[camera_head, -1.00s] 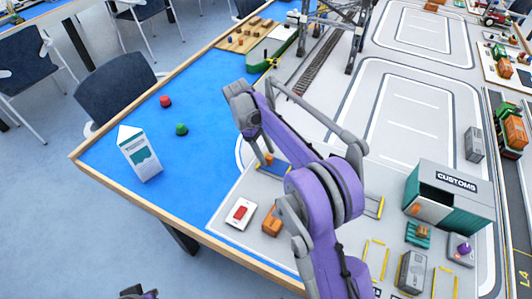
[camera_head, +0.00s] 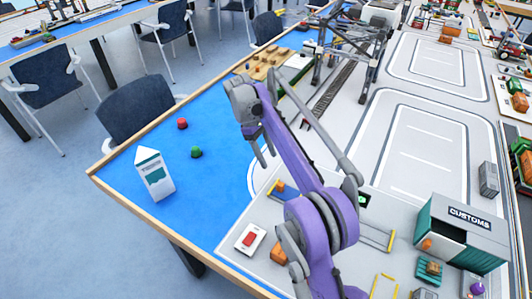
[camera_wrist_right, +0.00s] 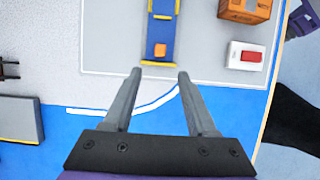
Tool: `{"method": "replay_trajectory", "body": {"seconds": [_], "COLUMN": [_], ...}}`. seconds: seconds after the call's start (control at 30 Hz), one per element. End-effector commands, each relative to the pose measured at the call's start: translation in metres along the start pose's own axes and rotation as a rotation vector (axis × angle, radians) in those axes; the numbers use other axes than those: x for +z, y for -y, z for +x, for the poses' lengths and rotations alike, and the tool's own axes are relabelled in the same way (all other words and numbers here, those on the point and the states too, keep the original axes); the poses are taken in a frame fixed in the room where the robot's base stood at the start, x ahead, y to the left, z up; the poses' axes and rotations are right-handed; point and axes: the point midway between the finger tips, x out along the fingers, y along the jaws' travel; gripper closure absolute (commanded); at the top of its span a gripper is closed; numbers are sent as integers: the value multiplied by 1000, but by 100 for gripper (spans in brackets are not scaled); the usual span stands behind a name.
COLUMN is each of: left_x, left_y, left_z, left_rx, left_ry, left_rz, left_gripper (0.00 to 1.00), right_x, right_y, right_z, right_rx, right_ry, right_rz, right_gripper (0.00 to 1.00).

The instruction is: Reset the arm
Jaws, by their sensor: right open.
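My right arm, purple and grey, reaches over the table in the head view. My right gripper (camera_head: 266,158) hangs above the edge between the blue water area and the grey quay. In the right wrist view the right gripper (camera_wrist_right: 158,75) is open, with two grey fingers apart and nothing between them. My left gripper is not seen in the head view.
A white box-like tower (camera_head: 154,174), a red buoy (camera_head: 182,123) and a green buoy (camera_head: 196,152) stand on the blue area. A red-button box (camera_head: 249,239), an orange crate (camera_head: 279,251) and the customs building (camera_head: 462,232) are on the quay. A gantry crane (camera_head: 345,45) stands behind.

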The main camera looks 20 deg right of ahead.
Motion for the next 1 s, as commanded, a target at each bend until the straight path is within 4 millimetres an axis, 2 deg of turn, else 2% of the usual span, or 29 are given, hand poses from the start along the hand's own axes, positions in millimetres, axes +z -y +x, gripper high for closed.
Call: {"method": "replay_trajectory", "body": {"seconds": [0.27, 0.47, 0.6, 0.73, 0.87, 1.0], "left_x": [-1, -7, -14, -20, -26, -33], "left_y": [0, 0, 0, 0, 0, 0], "left_z": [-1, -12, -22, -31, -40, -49], "left_rx": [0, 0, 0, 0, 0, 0], "left_ry": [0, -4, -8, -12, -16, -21], "left_rz": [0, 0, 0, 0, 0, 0], "left_gripper": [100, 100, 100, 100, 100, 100], "right_x": [3, 31, 61, 89, 117, 146], "right_y": [1, 18, 42, 68, 98, 131], "right_z": [-3, -24, -36, -37, -30, -14], "right_rx": [3, 31, 54, 68, 74, 73], "right_ry": [-9, -99, -205, -305, -407, -520], "right_rz": [8, 88, 183, 273, 364, 464], "right_gripper": [43, 43, 43, 43, 43, 43]}}
